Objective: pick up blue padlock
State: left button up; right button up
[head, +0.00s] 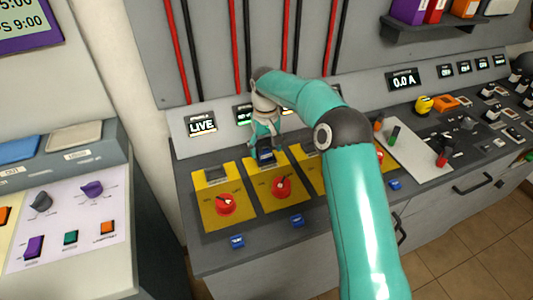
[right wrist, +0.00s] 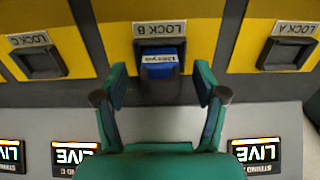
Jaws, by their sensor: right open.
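The blue padlock (head: 265,156) is at the top of the second yellow panel from the left. In the right wrist view the blue padlock (right wrist: 161,58) sits at the dark holder under the label LOCK B, with a white name strip on it. My right gripper (head: 265,138) is over it, coming from the back of the console. In the right wrist view my right gripper (right wrist: 161,82) is open, one finger on each side of the padlock, with gaps to both. It holds nothing. My left gripper is out of view.
Empty dark holders LOCK C (right wrist: 38,62) and LOCK A (right wrist: 287,52) flank the padlock. Yellow panels carry red rotary switches (head: 225,204). Small blue tags (head: 237,241) line the console's front edge. Behind, a LIVE display (head: 201,124) stands below red and black cables.

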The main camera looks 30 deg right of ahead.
jog(key=shift+f, duration=0.3)
jog(key=c, duration=1.3)
jog(key=shift+r, duration=0.1)
